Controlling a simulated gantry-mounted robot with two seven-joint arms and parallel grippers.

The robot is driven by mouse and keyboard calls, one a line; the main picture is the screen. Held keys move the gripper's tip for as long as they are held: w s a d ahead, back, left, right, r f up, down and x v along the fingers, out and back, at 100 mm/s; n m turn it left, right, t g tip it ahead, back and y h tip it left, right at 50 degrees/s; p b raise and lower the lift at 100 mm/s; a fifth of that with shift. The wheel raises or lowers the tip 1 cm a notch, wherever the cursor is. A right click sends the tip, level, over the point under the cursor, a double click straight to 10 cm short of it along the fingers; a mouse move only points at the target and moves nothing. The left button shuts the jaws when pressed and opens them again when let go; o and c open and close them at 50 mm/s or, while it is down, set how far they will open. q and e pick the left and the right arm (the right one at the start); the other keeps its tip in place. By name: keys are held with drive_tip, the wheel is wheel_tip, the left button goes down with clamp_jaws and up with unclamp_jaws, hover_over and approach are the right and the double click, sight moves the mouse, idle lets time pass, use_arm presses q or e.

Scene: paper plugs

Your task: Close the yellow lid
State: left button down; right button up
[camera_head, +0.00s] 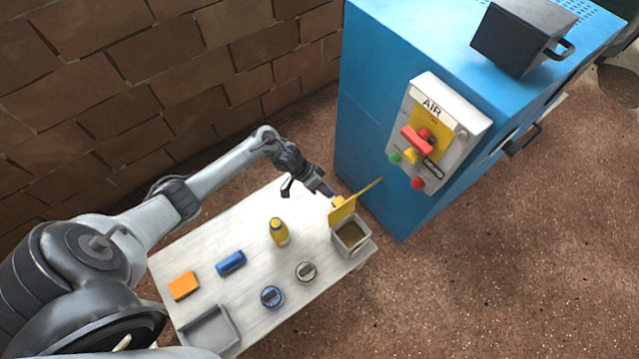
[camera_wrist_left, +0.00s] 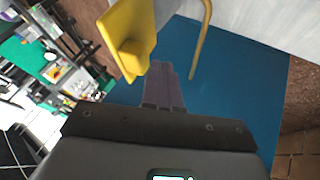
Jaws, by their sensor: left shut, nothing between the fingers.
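The yellow lid (camera_head: 343,209) stands raised, tilted up at the back edge of a grey square box (camera_head: 350,238) at the right end of the white table. The box is open at the top. My left gripper (camera_head: 328,194) is shut and empty, just behind and left of the raised lid; whether it touches the lid is unclear. In the left wrist view, the closed fingers (camera_wrist_left: 166,72) point toward the yellow lid (camera_wrist_left: 128,35), which is at the upper left. My right gripper is not in view.
On the white table (camera_head: 240,262) are a yellow bottle (camera_head: 279,232), a blue block (camera_head: 231,263), an orange block (camera_head: 184,286), two round tins (camera_head: 305,271) and a grey tray (camera_head: 209,329). A blue cabinet (camera_head: 380,150) with an AIR switch panel (camera_head: 435,125) stands behind the box.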

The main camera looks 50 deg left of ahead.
use_arm(q)
drive_tip(key=shift+d, duration=0.4)
drive_tip(key=shift+r, duration=0.1)
